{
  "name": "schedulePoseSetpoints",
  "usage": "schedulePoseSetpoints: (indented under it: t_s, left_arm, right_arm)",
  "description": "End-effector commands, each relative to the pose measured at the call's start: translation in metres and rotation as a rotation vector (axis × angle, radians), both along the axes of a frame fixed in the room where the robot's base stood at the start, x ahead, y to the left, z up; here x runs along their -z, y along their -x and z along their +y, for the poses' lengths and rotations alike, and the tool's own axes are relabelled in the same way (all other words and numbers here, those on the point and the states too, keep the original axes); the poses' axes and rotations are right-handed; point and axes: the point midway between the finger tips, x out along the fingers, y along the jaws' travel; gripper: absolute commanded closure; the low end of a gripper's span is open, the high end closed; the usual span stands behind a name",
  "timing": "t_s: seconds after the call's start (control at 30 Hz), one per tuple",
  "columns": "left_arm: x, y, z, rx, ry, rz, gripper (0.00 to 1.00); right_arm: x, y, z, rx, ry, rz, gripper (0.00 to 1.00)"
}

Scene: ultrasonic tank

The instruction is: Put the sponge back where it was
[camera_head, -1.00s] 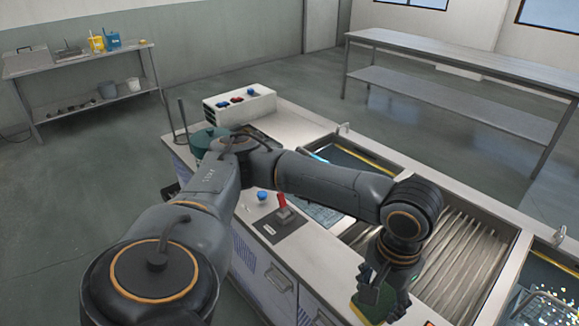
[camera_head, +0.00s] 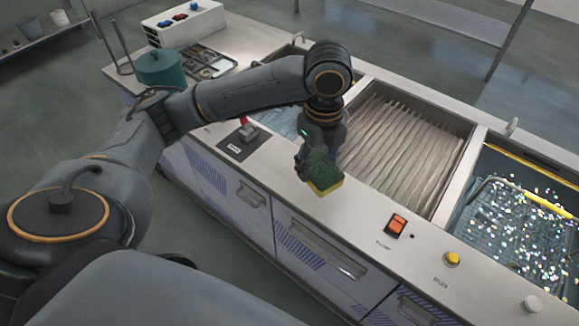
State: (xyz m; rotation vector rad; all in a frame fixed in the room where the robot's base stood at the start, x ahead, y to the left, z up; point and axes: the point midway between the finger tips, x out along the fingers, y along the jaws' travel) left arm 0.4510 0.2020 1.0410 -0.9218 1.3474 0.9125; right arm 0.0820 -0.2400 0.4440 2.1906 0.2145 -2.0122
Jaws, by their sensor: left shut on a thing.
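The sponge (camera_head: 324,174), green on top with a yellow layer below, is at the front ledge of the tank unit, just left of the orange switch. My left gripper (camera_head: 312,165) is shut on the sponge, with the wrist above it pointing down. The sponge is over the light front counter strip (camera_head: 362,207); I cannot tell whether it touches the surface. The fingers are partly hidden behind the sponge and wrist. My right gripper is not in view.
A ribbed basin (camera_head: 405,150) lies behind the sponge. A tank with a wire basket and sparkling water (camera_head: 515,225) is at right. An orange switch (camera_head: 396,225), yellow button (camera_head: 452,258) and red lever (camera_head: 244,128) sit on the ledge. A teal pot (camera_head: 160,70) stands at back left.

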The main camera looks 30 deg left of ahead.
Motion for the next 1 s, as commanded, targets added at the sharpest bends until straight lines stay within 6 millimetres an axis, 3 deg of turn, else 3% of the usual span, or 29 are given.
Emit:
schedulePoseSetpoints:
  t_s: [0.2,0.47,0.83,1.0]
  left_arm:
    - [0.005,-0.008,0.004,0.327,-0.001,0.014,0.7]
    - [0.008,-0.014,0.012,0.473,0.001,0.023,0.7]
    - [0.044,-0.057,0.086,0.47,-0.001,0.026,0.7]
    - [0.077,-0.07,0.108,0.474,0.0,0.025,0.7]
  right_arm:
    - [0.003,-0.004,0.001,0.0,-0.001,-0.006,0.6]
    - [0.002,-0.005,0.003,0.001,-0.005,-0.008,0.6]
    - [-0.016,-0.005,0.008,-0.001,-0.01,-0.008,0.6]
    - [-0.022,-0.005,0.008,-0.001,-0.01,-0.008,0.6]
